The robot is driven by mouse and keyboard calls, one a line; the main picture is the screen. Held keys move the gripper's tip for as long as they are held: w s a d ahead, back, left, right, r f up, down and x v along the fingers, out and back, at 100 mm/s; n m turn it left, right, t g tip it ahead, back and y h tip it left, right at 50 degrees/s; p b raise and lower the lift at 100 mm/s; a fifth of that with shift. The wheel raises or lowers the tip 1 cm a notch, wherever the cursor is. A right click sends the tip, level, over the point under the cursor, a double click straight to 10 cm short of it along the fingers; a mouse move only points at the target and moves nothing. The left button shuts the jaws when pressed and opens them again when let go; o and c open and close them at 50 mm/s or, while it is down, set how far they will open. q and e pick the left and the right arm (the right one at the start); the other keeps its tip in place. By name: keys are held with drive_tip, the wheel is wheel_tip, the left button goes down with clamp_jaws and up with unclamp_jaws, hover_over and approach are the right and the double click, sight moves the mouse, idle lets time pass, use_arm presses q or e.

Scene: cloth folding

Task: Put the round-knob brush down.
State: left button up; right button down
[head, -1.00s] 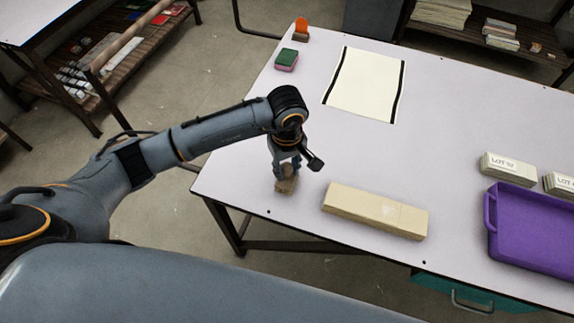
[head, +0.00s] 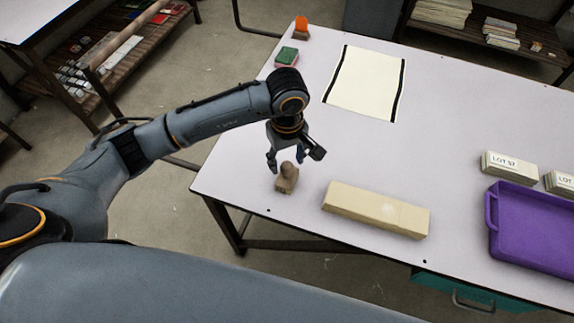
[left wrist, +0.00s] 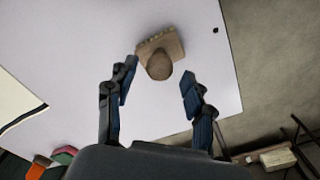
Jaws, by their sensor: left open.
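The round-knob brush (head: 287,178) stands on the white table near its front left corner, knob up. It also shows in the left wrist view (left wrist: 160,62), with its round knob over a brown block-shaped base. My left gripper (head: 285,162) is open and empty just above and behind the brush. In the left wrist view its two fingers (left wrist: 158,88) are spread wide, and the brush lies beyond the tips, apart from them. My right gripper is not in view.
A long beige block (head: 375,209) lies right of the brush. A cream cloth with black edges (head: 365,84) lies farther back. A green and pink sponge (head: 286,56) and an orange-knobbed brush (head: 301,28) are at the back left. A purple tray (head: 532,228) and labelled stacks (head: 509,168) are at right.

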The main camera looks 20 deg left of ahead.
use_arm(q)
wheel_tip(320, 180, up, 9)
drive_tip(key=b, duration=0.1)
drive_tip(key=shift+f, duration=0.15)
drive_tip(key=shift+d, duration=0.1)
idle(0.3)
